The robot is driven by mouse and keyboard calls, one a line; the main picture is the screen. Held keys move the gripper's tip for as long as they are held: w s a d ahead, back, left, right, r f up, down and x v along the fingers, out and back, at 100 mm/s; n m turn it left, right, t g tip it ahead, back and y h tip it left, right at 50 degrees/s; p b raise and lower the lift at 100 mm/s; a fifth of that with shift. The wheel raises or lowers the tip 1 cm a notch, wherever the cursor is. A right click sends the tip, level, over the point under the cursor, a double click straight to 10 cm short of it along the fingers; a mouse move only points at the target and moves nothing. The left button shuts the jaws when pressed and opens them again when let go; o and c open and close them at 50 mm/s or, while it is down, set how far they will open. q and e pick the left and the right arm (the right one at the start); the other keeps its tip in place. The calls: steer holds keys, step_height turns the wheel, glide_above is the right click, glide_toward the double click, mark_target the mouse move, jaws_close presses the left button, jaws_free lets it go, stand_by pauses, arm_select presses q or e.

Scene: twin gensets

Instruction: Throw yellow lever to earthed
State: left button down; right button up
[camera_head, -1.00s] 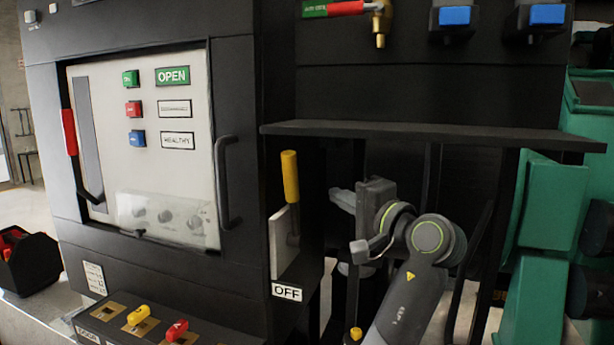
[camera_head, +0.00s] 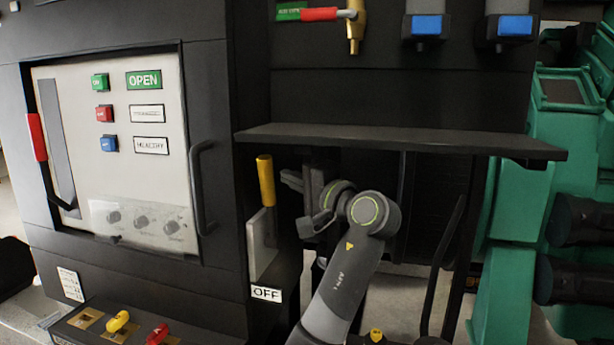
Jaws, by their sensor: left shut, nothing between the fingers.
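The yellow lever (camera_head: 265,180) stands upright, with its handle at the top, beside a pale plate (camera_head: 257,243). A white label reading OFF (camera_head: 266,293) is below it. My left gripper (camera_head: 291,180) is just right of the yellow handle, at about its height, with its fingers pointing left. Its fingers are shut and look empty. A small gap shows between them and the handle, though I cannot tell the depth. No label reading earthed is legible. My right gripper is not in view.
A dark shelf (camera_head: 400,140) juts out above my left arm. Left of the lever is a panel with a door handle (camera_head: 201,187) and a red-handled lever (camera_head: 37,137). Yellow (camera_head: 118,321) and red (camera_head: 158,334) knobs sit below. Green machinery (camera_head: 562,125) stands at the right.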

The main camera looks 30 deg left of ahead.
arm_select(q)
steer(key=shift+p+x, duration=0.45)
steer(key=shift+x, duration=1.1)
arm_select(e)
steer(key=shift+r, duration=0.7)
arm_select(q)
steer(key=shift+f, duration=0.1)
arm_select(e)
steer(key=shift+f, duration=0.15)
